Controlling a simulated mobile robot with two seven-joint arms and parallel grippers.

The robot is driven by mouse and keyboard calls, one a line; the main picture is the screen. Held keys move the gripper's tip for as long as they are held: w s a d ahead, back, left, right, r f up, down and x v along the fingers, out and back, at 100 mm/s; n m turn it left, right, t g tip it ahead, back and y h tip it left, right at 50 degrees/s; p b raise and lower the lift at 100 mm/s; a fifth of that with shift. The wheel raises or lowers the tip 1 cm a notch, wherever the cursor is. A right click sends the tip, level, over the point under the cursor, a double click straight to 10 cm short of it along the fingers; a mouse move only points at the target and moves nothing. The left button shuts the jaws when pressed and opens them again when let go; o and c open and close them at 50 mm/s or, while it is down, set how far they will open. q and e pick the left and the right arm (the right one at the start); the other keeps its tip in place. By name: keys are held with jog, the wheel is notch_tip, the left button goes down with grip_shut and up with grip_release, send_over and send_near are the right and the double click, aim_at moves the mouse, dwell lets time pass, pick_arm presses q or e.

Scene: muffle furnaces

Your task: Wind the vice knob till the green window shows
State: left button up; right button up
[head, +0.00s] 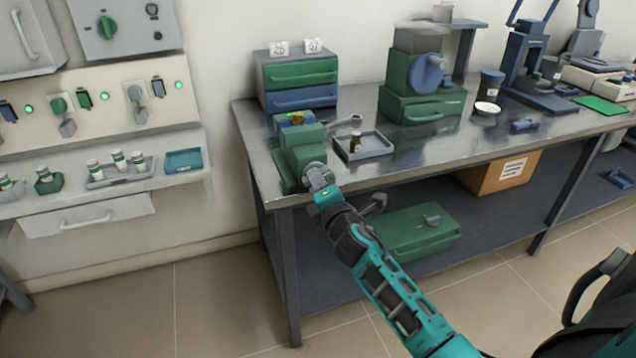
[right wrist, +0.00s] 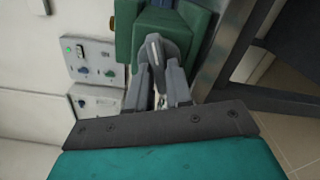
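The green vice (head: 302,150) stands at the left front corner of the metal bench. A small brass-coloured piece (head: 298,118) shows at its top. Its grey knob (right wrist: 155,48) is on the near end, facing my right gripper. My right gripper (head: 319,178) reaches up to the knob from the front. In the right wrist view its two grey fingers (right wrist: 159,75) lie one on each side of the knob and seem closed on it. I cannot make out a green window on the vice in either view. My left gripper is not in view.
A grey tray (head: 364,146) with a small brown bottle stands right of the vice. A drawer box (head: 299,80) is behind it. A green machine (head: 423,90) stands further right. A green case (head: 417,231) lies on the lower shelf. The wall panel (head: 100,105) is at the left.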

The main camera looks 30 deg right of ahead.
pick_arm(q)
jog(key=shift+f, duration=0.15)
pick_arm(e)
grip_shut()
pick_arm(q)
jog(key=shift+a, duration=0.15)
pick_arm(e)
jog(key=m, duration=0.2)
jog(key=shift+m, duration=0.4)
jog(key=shift+o, duration=2.2)
grip_release()
pick_arm(q)
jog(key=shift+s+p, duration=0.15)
jog(key=shift+p, duration=0.15)
pick_arm(e)
jog(key=v, duration=1.3)
